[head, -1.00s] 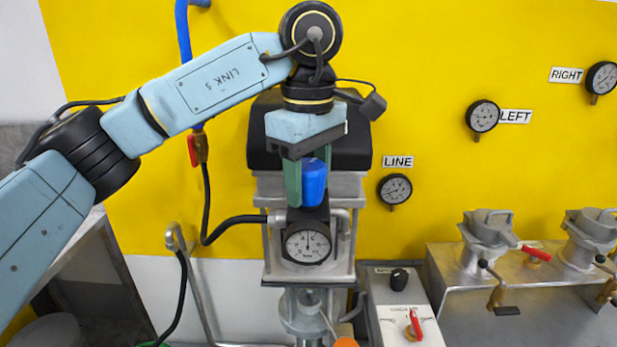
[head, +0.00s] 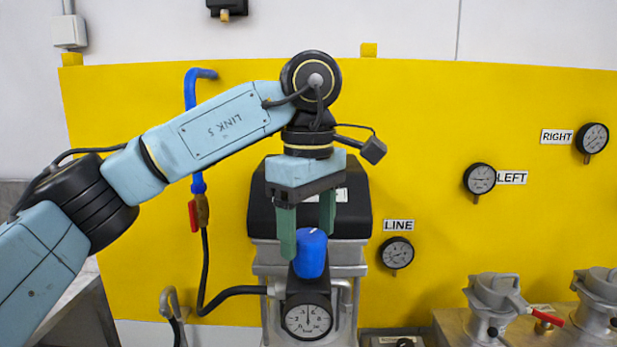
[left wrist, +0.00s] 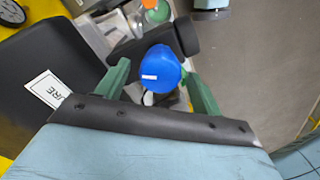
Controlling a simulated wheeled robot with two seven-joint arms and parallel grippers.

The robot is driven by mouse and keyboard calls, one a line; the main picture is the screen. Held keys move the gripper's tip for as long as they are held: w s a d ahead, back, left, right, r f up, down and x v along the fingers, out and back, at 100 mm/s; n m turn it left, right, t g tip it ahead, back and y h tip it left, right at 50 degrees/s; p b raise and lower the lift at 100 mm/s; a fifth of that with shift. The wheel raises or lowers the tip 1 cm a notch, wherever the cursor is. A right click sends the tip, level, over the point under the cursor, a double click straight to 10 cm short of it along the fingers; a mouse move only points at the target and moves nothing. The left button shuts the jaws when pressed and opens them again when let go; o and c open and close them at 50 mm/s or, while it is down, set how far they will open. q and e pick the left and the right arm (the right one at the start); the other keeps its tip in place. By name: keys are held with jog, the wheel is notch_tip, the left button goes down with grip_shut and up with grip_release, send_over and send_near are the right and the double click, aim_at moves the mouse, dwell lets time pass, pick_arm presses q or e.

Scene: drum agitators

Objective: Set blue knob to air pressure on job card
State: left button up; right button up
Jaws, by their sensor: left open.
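The blue knob (head: 311,254) stands on top of the dark regulator body, above a round white-faced gauge (head: 307,317) with its needle pointing about straight up. My left gripper (head: 307,240) comes down from above with its two green fingers apart, just above and around the knob's upper part. In the left wrist view the blue knob (left wrist: 161,70) with a white mark lies between and beyond the open fingers, apart from them. No job card can be made out. My right gripper is not in view.
A black box (head: 345,215) stands right behind the gripper. The LINE gauge (head: 397,253) and LEFT gauge (head: 480,179) hang on the yellow panel. A blue pipe with a red-handled valve (head: 198,212) is at left. Clamped lids (head: 497,303) stand at lower right.

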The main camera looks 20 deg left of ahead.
aim_at(309, 235)
pick_arm(q)
notch_tip(309, 235, up, 10)
jog(key=p, duration=0.1)
jog(key=shift+p, duration=0.3)
